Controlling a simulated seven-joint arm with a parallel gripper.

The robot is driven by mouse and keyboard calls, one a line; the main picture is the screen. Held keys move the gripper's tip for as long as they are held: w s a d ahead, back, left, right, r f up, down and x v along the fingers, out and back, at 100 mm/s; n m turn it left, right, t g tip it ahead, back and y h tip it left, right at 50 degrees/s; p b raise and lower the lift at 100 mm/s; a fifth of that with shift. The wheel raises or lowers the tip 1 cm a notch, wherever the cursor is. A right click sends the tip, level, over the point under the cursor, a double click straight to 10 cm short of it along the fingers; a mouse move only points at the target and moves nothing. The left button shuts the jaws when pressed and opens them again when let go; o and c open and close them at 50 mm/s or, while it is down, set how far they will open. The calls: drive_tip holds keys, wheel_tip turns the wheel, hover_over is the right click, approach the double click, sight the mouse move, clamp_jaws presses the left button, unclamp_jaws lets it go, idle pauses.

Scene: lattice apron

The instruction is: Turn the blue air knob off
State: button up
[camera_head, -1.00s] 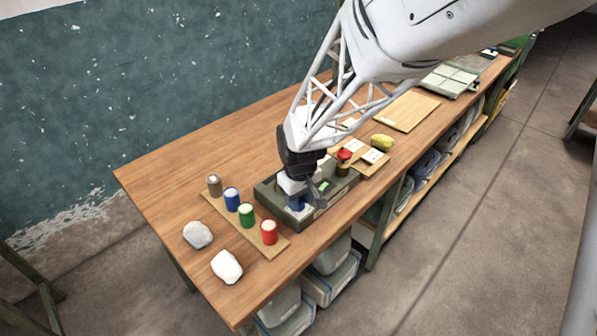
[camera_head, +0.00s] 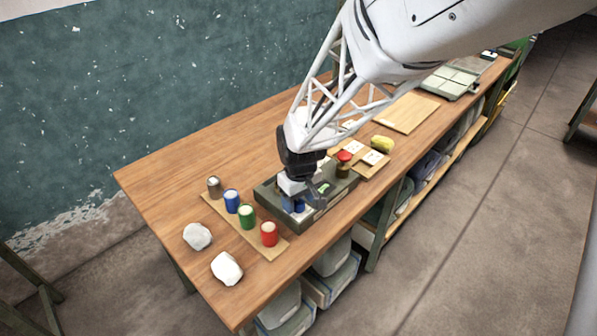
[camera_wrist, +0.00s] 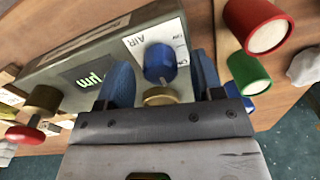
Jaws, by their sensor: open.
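The blue air knob (camera_wrist: 158,64) sits on a panel labelled AIR (camera_wrist: 138,42) on a grey-green control box (camera_wrist: 190,15). Small printing lies beside the knob, too small to read surely. My gripper (camera_wrist: 162,70) is open, with one blue-padded finger on each side of the knob. I see a gap on both sides, and no clear contact. A brass part (camera_wrist: 160,96) shows between the fingers, nearer the palm. In the head view, my gripper (camera_head: 305,196) is over the box (camera_head: 268,192), and the blue knob (camera_head: 299,206) is partly hidden by it.
Red (camera_head: 269,234), green (camera_head: 247,217), blue (camera_head: 232,201) and brown (camera_head: 214,187) cylinders stand on a board left of the box. Two pale stones (camera_head: 227,268) lie farther left.

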sight(300, 201)
drive_tip(key=shift+r, duration=3.75)
drive_tip(key=shift+d, duration=0.1)
drive_tip(key=shift+s+d+r, duration=0.2)
drive_tip(key=shift+d+r, duration=0.15)
drive_tip(key=shift+r, duration=0.05)
drive_tip(key=s+d+r+m+t, duration=0.1)
drive_tip(key=s+d+r+m, duration=0.2)
drive_tip(key=s+d+r, duration=0.2)
drive_tip(key=s+d+r+m+t, duration=0.1)
drive_tip(key=s+d+r+m, duration=0.3)
drive_tip(key=s+d, duration=0.7)
drive_tip(key=shift+s+d+r+t, duration=0.4)
drive_tip(key=shift+s+r, duration=0.75)
drive_tip(key=shift+s, duration=1.6)
